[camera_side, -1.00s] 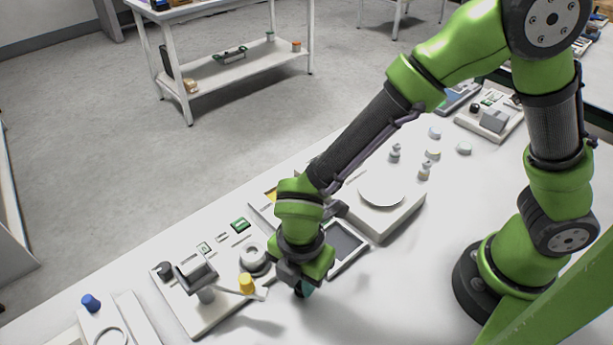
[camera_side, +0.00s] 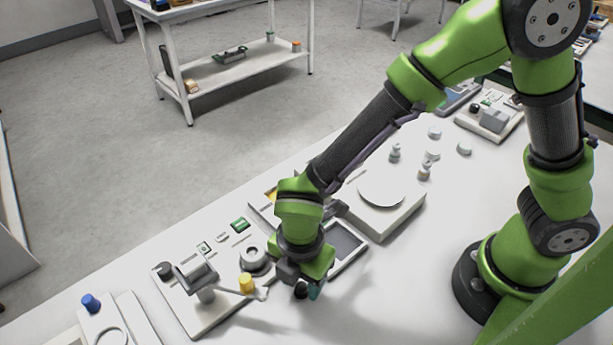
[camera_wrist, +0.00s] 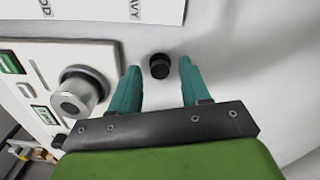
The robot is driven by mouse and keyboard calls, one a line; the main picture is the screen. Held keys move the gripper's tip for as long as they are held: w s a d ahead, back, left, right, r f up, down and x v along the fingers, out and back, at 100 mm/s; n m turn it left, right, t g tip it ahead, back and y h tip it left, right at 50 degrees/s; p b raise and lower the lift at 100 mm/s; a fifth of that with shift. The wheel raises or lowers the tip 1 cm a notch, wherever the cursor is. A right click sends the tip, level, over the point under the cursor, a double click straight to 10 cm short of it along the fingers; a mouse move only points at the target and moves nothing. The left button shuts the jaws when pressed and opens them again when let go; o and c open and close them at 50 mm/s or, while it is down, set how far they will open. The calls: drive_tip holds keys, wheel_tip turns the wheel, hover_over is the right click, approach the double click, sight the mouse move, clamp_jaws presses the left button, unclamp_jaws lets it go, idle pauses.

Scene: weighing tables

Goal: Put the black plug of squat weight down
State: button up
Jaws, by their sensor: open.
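The black squat weight (camera_wrist: 159,66) stands on the white table top and shows between my two teal fingers in the wrist view. In the side view the black weight (camera_side: 300,290) shows low beside my gripper (camera_side: 309,290), close to the table. My gripper (camera_wrist: 157,82) is open, with a gap on both sides of the weight in the wrist view. The side view partly hides the far finger.
A panel with a grey knob (camera_wrist: 76,95) lies to the left of my gripper in the wrist view. A white scale (camera_side: 381,188) stands behind my gripper. The table to the front right is clear.

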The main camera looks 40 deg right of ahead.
sight(302, 285)
wheel_tip(302, 285, up, 12)
drive_tip(key=f, duration=0.1)
drive_tip(key=d+r+m+t+y, duration=0.1)
drive_tip(key=d+r+m+t, duration=0.2)
drive_tip(key=d+r+m, duration=0.3)
drive_tip(key=s+d+r+m+t+y, duration=0.1)
drive_tip(key=d+r+m+t, duration=0.3)
drive_tip(key=d+m, duration=1.3)
drive_tip(key=shift+s+r+m, duration=0.25)
drive_tip(key=shift+r+m, duration=0.65)
drive_tip(key=shift+m, duration=0.2)
